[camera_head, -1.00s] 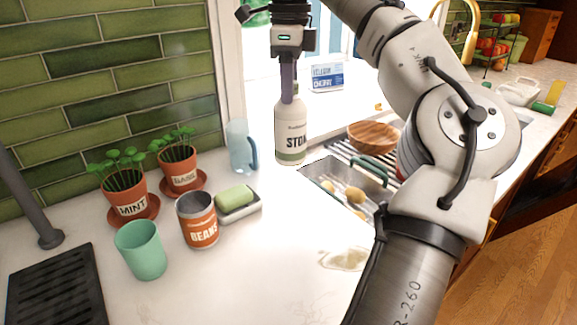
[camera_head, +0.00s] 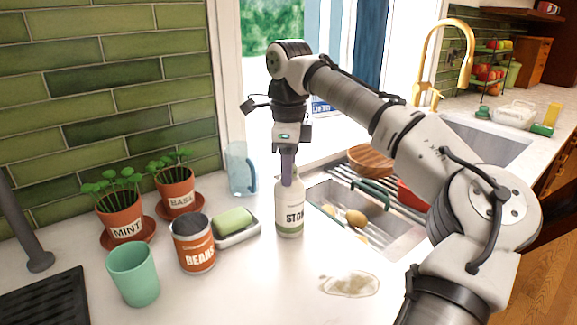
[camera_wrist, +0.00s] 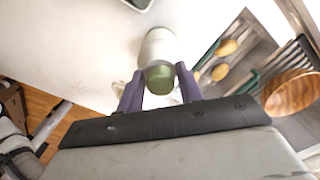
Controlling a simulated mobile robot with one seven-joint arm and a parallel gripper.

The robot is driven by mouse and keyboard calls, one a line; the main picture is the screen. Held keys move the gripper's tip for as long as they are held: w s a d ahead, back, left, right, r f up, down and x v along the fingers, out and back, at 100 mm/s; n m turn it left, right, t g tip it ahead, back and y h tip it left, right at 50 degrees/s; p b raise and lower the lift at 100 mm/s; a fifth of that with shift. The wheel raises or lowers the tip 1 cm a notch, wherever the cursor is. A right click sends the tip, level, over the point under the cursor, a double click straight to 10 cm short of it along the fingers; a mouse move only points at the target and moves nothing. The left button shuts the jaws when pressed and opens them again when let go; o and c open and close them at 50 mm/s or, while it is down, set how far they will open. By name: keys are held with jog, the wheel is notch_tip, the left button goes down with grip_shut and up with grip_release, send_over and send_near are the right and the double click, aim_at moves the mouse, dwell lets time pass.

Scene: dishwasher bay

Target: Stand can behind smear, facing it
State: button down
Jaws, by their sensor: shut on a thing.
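The white can (camera_head: 290,212), lettered "STON..." with a green band at its base, is upright in the head view. My gripper (camera_head: 288,170) comes down from above and is shut on its top with purple fingers. The lettering faces the head camera, turned somewhat to the right. The pale brown smear (camera_head: 350,284) lies on the white counter, nearer the camera and right of the can. I cannot tell whether the can's base touches the counter. In the wrist view, the can's green top (camera_wrist: 160,78) sits between the fingertips.
Left of the can stand an orange beans can (camera_head: 194,245), a soap dish (camera_head: 240,238) with green soap, a blue cup (camera_head: 240,170), a green cup (camera_head: 134,274) and two potted herbs. A sunken rack bay (camera_head: 405,238) is to the right. Counter around the smear is clear.

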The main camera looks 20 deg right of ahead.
jog(key=shift+f, duration=0.1)
jog(key=c, duration=0.9)
grip_release()
notch_tip(320, 180, up, 12)
jog(key=shift+r+p, duration=0.1)
jog(key=shift+p, duration=0.65)
